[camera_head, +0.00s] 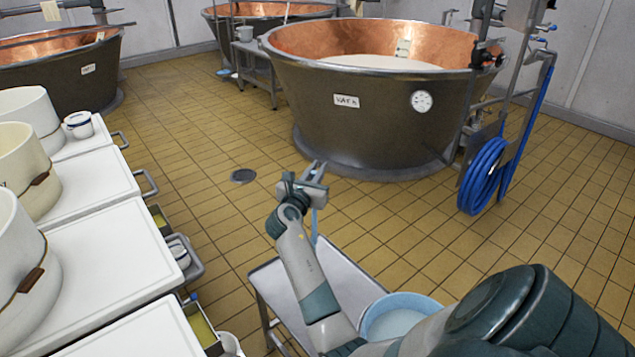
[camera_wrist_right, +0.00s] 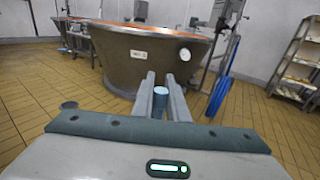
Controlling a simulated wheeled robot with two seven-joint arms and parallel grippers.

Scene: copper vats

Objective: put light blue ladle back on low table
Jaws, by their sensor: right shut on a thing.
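My right gripper (camera_head: 312,178) is shut on the light blue ladle (camera_head: 315,226), whose thin handle hangs below the fingers. In the right wrist view, a light blue end of the ladle (camera_wrist_right: 160,92) shows between the two fingers (camera_wrist_right: 163,80). The rest of the ladle is hidden by the gripper and arm. A low table (camera_head: 345,272) with a pale grey top stands below and in front of the gripper, partly covered by my right arm. The ladle is near its far edge; I cannot tell whether they touch. My left gripper is not in view.
A light blue basin (camera_head: 425,301) stands at the low table's right end. Tiled floor between is free.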

